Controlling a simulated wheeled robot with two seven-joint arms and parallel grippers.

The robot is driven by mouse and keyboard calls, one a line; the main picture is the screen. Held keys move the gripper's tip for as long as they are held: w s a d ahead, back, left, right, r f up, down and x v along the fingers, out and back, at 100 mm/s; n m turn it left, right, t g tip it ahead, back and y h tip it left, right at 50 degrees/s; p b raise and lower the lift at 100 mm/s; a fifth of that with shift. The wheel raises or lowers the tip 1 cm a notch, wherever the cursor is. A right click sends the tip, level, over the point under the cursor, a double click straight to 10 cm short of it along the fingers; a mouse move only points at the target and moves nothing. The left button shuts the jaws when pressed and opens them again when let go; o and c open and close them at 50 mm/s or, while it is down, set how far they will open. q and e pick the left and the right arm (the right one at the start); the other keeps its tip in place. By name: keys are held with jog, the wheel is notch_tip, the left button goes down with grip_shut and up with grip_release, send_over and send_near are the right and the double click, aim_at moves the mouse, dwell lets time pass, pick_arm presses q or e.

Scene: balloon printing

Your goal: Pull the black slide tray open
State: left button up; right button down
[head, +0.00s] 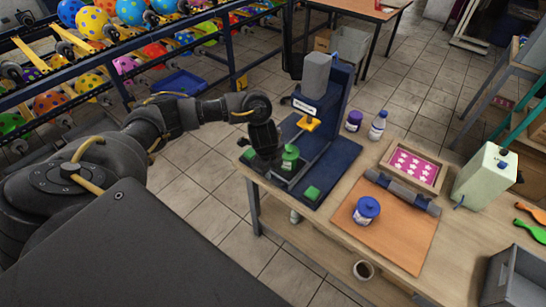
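A blue printing press (333,125) with a grey top block (316,74) and a yellow part under its head stands on the near left of the wooden table. At its foot, a black slide tray (290,171) lies low on the blue base and carries a green round piece (290,153). My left gripper (267,160) points down at the left end of this tray, very close to it. I cannot tell whether it touches the tray. Its fingertips are dark against the dark tray, so their opening does not show. My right gripper is out of view.
Green buttons (312,193) sit on the press base corners. Right of the press are a purple-lidded jar (354,120), a bottle (378,125), a framed pink star plate (414,163), a grey bar (402,193), a blue-lidded jar (366,210) and a pale canister (486,176). A balloon rack stands left.

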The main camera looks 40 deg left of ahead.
pick_arm(q)
jog(key=r, duration=0.2)
jog(key=shift+s+r, duration=0.25)
jog(key=shift+r, duration=0.15)
